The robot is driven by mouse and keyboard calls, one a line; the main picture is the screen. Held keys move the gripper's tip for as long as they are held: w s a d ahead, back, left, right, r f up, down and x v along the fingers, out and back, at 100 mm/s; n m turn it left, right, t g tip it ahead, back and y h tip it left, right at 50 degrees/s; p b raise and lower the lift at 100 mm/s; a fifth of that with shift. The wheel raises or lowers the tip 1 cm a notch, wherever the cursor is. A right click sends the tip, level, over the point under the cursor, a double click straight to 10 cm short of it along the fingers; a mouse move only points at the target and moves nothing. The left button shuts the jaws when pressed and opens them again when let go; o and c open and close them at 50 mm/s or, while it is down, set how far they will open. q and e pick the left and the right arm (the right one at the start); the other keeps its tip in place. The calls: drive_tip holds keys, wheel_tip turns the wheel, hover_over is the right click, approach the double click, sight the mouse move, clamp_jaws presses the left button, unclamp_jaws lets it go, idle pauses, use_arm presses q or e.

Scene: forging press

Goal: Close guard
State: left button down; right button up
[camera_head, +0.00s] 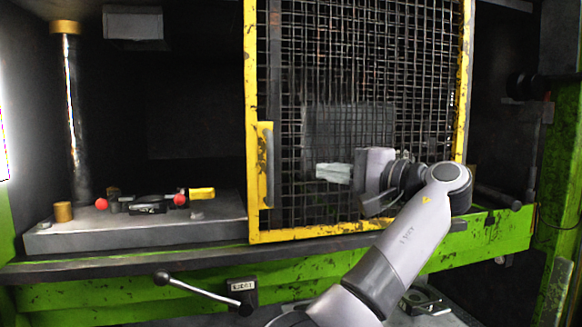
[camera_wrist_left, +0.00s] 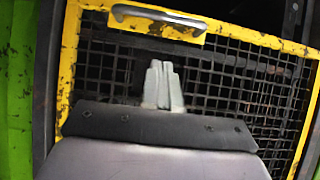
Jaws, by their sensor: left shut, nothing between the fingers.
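The guard (camera_head: 335,70) is a yellow-framed wire mesh panel across the right-centre of the press. The left part of the press opening is uncovered. A grey bar handle (camera_head: 268,155) sits on a yellow plate at the guard's left edge. The guard (camera_wrist_left: 70,60) and its handle (camera_wrist_left: 158,17) also show in the left wrist view. My left gripper (camera_head: 320,172) is in front of the mesh, right of the handle, with its fingers pointing left. Its fingers (camera_wrist_left: 161,68) are together and empty, apart from the handle. My right gripper is not in view.
A grey bed (camera_head: 130,236) left of the guard carries red-knobbed tooling (camera_head: 145,203) and a yellow piece (camera_head: 201,193). A lever (camera_head: 205,291) sticks out below the front ledge. A metal column (camera_head: 74,120) stands at the left. A green beam (camera_head: 485,235) runs beneath the guard.

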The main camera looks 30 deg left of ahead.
sight(288, 170)
use_arm(q)
drive_tip(key=a, duration=0.2)
drive_tip(key=s+a+p, duration=0.1)
drive_tip(key=a, duration=0.4)
drive_tip(key=shift+s+a, duration=0.3)
drive_tip(key=shift+s, duration=0.1)
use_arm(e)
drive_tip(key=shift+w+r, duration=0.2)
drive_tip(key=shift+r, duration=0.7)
use_arm(q)
drive_tip(key=shift+s+a, duration=0.1)
